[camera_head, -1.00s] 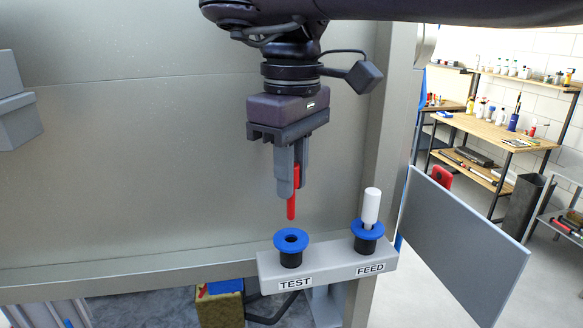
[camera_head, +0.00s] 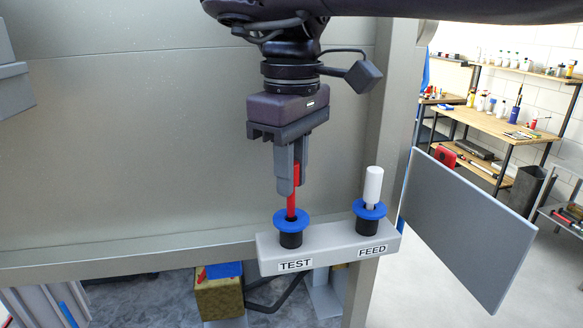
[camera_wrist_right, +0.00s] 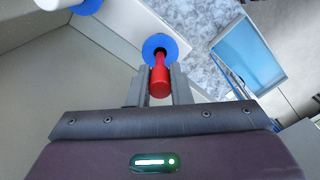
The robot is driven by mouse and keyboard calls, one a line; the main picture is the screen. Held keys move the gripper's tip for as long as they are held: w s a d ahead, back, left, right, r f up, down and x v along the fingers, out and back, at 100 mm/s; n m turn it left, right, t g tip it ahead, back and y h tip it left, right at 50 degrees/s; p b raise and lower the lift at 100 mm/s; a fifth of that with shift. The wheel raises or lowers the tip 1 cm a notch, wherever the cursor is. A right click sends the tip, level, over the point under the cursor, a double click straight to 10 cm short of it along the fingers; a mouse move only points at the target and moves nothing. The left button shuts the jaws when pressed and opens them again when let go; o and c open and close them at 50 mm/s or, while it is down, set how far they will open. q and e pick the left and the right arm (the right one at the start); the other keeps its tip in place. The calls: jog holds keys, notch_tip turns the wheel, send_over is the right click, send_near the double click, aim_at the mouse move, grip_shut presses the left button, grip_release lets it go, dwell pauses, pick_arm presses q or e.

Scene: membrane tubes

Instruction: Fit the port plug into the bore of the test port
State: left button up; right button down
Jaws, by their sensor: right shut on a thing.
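The port plug (camera_head: 292,202) is red and slim and points down from my right gripper (camera_head: 290,186), which is shut on it. Its lower end is at the blue collar of the test port (camera_head: 291,226) and the bore's opening is covered by it; I cannot tell how deep the tip sits. In the right wrist view the plug (camera_wrist_right: 160,78) lies between the fingers (camera_wrist_right: 161,90), its far end at the blue ring of the test port (camera_wrist_right: 178,46). The plug looks upright. My left gripper is not in view.
The feed port (camera_head: 369,211), to the right on the same grey bracket (camera_head: 330,241), holds a white plug (camera_head: 373,186). A grey panel (camera_head: 467,230) stands right of the bracket. A metal wall (camera_head: 150,150) is behind. A workbench (camera_head: 500,125) is far right.

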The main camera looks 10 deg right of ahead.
aim_at(292, 216)
jog(key=shift+p, duration=0.65)
dwell(1.0)
jog(key=shift+f+b, duration=1.5)
jog(key=shift+f, duration=0.5)
jog(key=c, duration=1.2)
grip_release()
jog(key=shift+c, duration=0.2)
jog(key=shift+s, duration=0.1)
notch_tip(292, 216, up, 8)
jog(key=p, duration=0.4)
jog(key=shift+f, duration=0.1)
